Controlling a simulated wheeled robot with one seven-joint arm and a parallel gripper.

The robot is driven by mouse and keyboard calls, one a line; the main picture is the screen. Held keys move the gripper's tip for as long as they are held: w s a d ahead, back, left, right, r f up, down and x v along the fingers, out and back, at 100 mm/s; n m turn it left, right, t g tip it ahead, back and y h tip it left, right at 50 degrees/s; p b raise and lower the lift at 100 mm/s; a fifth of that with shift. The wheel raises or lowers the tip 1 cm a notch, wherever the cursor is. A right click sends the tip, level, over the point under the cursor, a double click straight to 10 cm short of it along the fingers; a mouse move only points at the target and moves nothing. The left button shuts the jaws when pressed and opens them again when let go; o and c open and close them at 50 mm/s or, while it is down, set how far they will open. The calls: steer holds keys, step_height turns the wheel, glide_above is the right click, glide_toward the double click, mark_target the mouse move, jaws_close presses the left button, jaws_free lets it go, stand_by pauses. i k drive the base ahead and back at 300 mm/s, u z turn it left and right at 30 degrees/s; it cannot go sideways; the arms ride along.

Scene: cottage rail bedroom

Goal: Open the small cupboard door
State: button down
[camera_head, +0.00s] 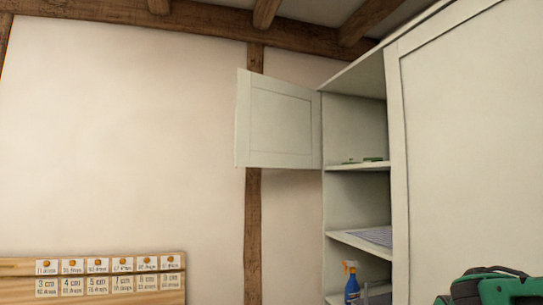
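The small cupboard door (281,122) is a pale panelled door at the upper left of a tall pale cupboard (397,167). It stands wide open, swung out to the left of the upper compartment. Its hinged edge meets the cupboard's left side, and no handle shows on the face I see. The open compartments behind it are in plain view.
Small green items (362,160) lie on the upper shelf and a bluish flat item (377,235) on the shelf below. A blue spray bottle (351,286) stands lower. A wooden board with labels (92,280) is at lower left. The space left of the door looks clear.

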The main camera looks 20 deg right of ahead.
mark_target(277, 122)
steer(key=z, duration=0.1)
steer(key=i, duration=1)
steer(key=u, duration=0.05)
